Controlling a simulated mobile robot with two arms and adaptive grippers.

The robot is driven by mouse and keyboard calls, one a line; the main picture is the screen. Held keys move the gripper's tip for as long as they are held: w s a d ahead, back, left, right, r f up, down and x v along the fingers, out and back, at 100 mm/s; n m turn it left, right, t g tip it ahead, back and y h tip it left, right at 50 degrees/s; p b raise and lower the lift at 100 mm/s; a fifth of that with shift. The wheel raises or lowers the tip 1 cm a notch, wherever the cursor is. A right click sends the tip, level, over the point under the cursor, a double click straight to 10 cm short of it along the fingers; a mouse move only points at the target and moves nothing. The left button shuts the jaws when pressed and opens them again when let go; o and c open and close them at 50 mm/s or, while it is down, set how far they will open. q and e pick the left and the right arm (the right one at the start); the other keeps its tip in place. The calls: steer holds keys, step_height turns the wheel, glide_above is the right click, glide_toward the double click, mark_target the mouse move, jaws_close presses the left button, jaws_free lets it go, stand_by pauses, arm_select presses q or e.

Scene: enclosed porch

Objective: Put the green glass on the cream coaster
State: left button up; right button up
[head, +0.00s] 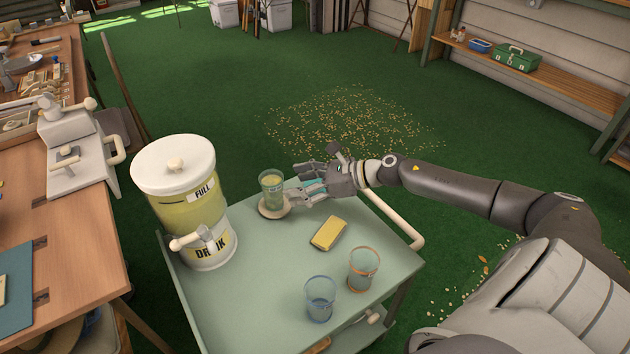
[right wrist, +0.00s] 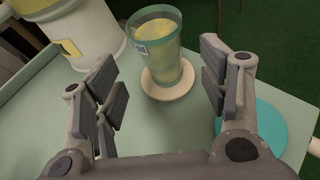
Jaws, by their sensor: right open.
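The green glass (head: 271,190) stands upright on the cream coaster (head: 270,212) at the far side of the cart top. In the right wrist view the green glass (right wrist: 157,50) also rests on the cream coaster (right wrist: 168,92), whose rim shows around its base. My right gripper (head: 296,181) is open and empty, just right of the glass in the head view. Its two fingers are spread wide, with the glass beyond and between them, and I see no contact. My left gripper is not in view.
On the green cart top (head: 250,310) are a drink dispenser (head: 190,205), a yellow block (head: 328,233), a blue-rimmed glass (head: 320,300) and an orange-rimmed glass (head: 363,270). A teal coaster (right wrist: 268,125) lies by my right finger. A wooden bench (head: 75,230) stands left.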

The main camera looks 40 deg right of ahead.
steer(key=shift+v, duration=2.1)
